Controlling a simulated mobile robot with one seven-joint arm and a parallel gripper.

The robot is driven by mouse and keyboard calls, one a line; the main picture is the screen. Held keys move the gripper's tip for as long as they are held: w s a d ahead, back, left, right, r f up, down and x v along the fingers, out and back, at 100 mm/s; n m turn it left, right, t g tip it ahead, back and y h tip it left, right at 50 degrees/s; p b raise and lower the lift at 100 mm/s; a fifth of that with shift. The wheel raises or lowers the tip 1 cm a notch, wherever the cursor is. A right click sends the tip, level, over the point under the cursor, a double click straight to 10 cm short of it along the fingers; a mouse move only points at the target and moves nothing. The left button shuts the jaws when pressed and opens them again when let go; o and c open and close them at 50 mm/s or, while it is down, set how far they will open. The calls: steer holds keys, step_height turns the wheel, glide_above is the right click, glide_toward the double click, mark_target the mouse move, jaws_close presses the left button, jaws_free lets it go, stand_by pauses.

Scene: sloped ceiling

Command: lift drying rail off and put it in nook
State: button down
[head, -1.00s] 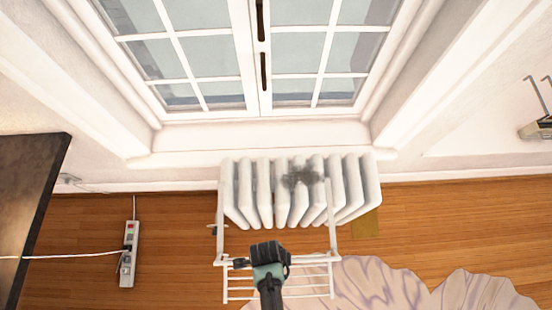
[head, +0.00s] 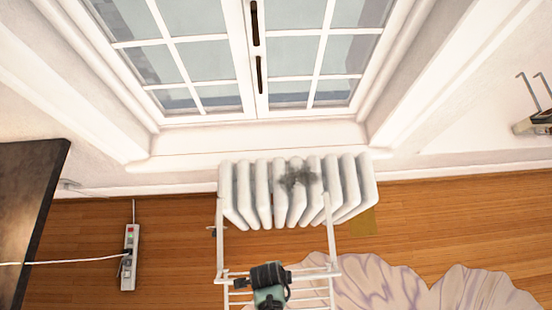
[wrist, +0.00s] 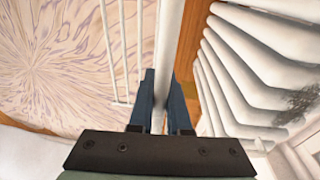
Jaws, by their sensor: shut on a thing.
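The white drying rail (head: 318,271) is a wire rack with two side arms and several thin bars. In the head view it is in front of the radiator (head: 262,205), its arm ends overlapping the lower radiator in the picture. I cannot tell whether they touch. My gripper (head: 268,275) is at the rail's near crossbar. In the wrist view my blue fingers (wrist: 157,105) are shut on a white bar of the rail (wrist: 168,45). The lower part of the rail is partly cut off and hidden by my gripper. I cannot identify the nook.
A dark table (head: 25,205) stands at the left. A power strip (head: 130,257) with a white cable lies on the wooden floor (head: 180,240). A pale rug (head: 385,285) covers the floor at lower right. A metal wall fixture (head: 537,120) is at far right. The window is above the radiator.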

steer(key=s+p, duration=0.1)
steer(key=s, duration=1)
steer(key=shift+s+p, duration=0.3)
stand_by(0.3)
stand_by(0.4)
steer(key=s+r+p, duration=0.1)
steer(key=s+r, duration=0.1)
steer(key=s, duration=0.8)
steer(key=s+r, duration=0.2)
steer(key=s, duration=0.8)
steer(key=shift+p, duration=0.4)
stand_by(0.4)
